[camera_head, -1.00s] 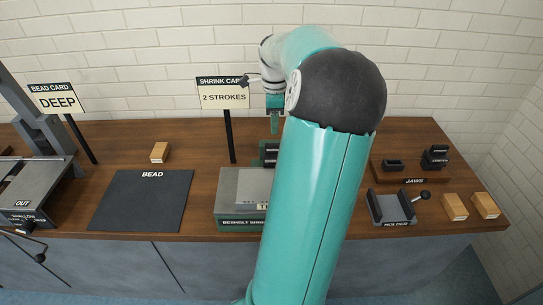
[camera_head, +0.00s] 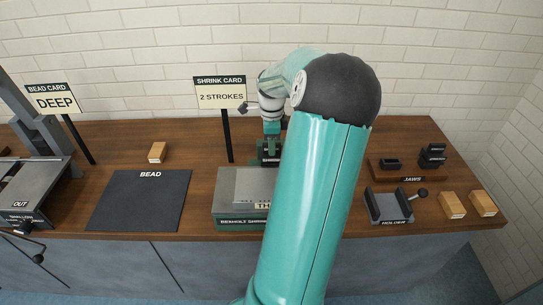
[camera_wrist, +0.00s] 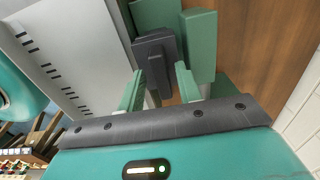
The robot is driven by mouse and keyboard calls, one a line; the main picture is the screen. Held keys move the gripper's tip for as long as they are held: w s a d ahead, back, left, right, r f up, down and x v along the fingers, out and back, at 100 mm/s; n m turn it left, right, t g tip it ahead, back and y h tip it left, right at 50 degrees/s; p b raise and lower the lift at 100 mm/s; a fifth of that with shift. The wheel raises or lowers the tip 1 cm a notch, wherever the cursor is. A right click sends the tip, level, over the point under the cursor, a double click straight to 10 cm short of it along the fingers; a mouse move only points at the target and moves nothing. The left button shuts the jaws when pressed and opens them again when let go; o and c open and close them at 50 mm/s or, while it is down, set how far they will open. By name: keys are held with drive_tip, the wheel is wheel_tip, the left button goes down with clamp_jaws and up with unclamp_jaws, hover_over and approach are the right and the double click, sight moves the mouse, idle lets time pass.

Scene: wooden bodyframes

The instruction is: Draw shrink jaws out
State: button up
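The shrinker (camera_head: 240,205) is a green-based machine with a grey plate, at the middle front of the bench, partly hidden by my arm. A dark jaw block (camera_wrist: 152,48) with a narrow tab shows in the wrist view, set among green machine parts. I take it to be the shrink jaws. My gripper (camera_wrist: 160,85) has its two green fingers apart, one on each side of the tab, with no clear contact visible. In the head view my gripper (camera_head: 270,140) is low at the back of the shrinker, and its fingertips are hard to make out.
A JAWS rack (camera_head: 398,179) with dark blocks and a holder (camera_head: 390,207) with a lever stand at right, near two wooden blocks (camera_head: 452,205). A shrink card (camera_head: 220,93) reads 2 STROKES, its post close left of my gripper. The bead mat (camera_head: 140,205) is clear.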

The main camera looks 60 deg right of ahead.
clamp_jaws()
drive_tip(key=shift+r, duration=0.1)
drive_tip(key=shift+r, duration=0.7)
idle(0.6)
drive_tip(key=shift+r, duration=1.65)
